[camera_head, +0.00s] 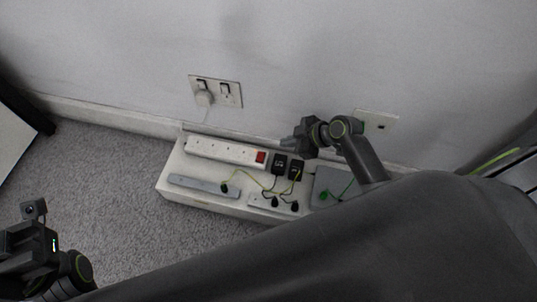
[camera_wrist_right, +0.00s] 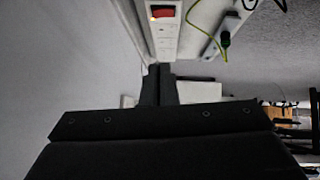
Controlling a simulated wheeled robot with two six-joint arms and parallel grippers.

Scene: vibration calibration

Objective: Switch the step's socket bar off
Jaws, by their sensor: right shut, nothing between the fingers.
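The white socket bar (camera_head: 222,151) lies along the back of the white step (camera_head: 168,178), against the wall. Its red switch (camera_head: 261,157) is at the right end. In the right wrist view the bar (camera_wrist_right: 166,46) runs away from the fingertips, with the red switch (camera_wrist_right: 164,12) at the top edge and a small yellow-orange glow beside it. My right gripper (camera_head: 288,141) is above the step's back edge, right of the red switch and apart from it. In the wrist view its fingers (camera_wrist_right: 158,82) are together and empty. My left gripper (camera_head: 25,235) is at the lower left, far from the bar; its fingers are unclear.
Black plugs or adapters (camera_head: 279,165), a grey strip (camera_head: 204,186) and yellow-green and black wires lie on the step. A grey box (camera_head: 330,182) is at its right. Wall sockets (camera_head: 229,94) are above. Grey carpet (camera_head: 105,180) is clear at the left.

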